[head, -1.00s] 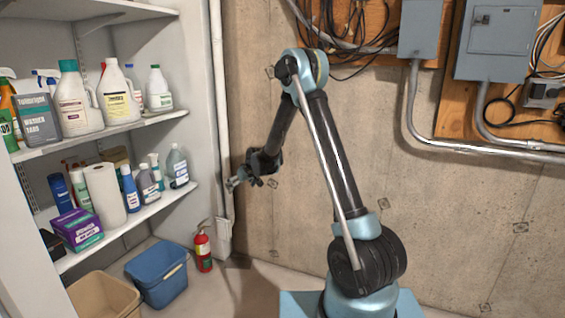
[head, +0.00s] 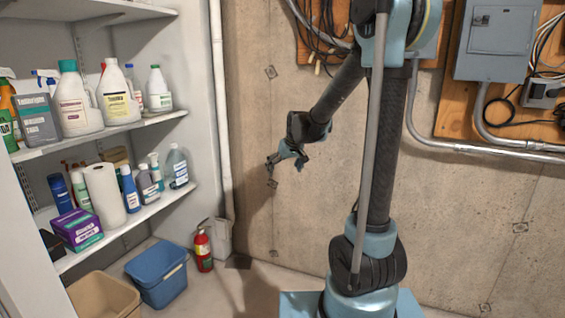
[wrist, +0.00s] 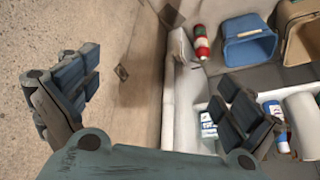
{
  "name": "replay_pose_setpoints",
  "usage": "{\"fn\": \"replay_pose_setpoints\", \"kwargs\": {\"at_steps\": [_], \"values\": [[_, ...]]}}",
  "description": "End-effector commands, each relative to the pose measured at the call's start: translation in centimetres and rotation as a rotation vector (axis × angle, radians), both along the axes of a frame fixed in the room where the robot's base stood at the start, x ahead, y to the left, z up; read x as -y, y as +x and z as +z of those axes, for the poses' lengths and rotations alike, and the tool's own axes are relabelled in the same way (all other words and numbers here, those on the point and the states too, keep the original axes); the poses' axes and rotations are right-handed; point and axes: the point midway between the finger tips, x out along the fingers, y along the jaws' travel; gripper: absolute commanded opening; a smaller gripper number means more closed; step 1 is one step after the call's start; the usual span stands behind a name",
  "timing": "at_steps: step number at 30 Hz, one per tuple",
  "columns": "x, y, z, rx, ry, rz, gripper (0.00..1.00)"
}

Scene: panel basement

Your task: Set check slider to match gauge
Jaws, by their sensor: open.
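My gripper (head: 285,164) hangs in front of the concrete wall, right of the white pipe, and holds nothing. In the wrist view my gripper (wrist: 163,90) has its two fingers spread wide apart, with wall, floor and shelf behind them. I cannot make out a check slider or a gauge in either view. A grey electrical box (head: 497,42) is on the wall at upper right, and my arm hides part of the wall left of it.
A shelf unit (head: 150,122) with bottles stands at left. A blue bin (head: 158,275), a tan bin (head: 104,296) and a red fire extinguisher (head: 203,252) are on the floor. Metal conduit (head: 470,147) runs along the right wall. The wall below it is clear.

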Motion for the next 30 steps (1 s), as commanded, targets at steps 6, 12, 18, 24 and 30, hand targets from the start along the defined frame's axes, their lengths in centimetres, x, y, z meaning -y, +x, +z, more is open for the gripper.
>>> {"fn": "replay_pose_setpoints", "kwargs": {"at_steps": [6, 12, 18, 24, 30], "values": [[4.1, -5.2, 1.4, -0.034, -0.018, -0.06, 1.0], [7.3, -10.1, 2.0, -0.066, -0.033, -0.114, 1.0], [10.2, -15.0, 1.9, -0.098, -0.048, -0.17, 1.0], [12.7, -20.0, 1.2, -0.131, -0.061, -0.226, 1.0], [14.8, -24.9, -0.1, -0.163, -0.076, -0.283, 1.0]]}}
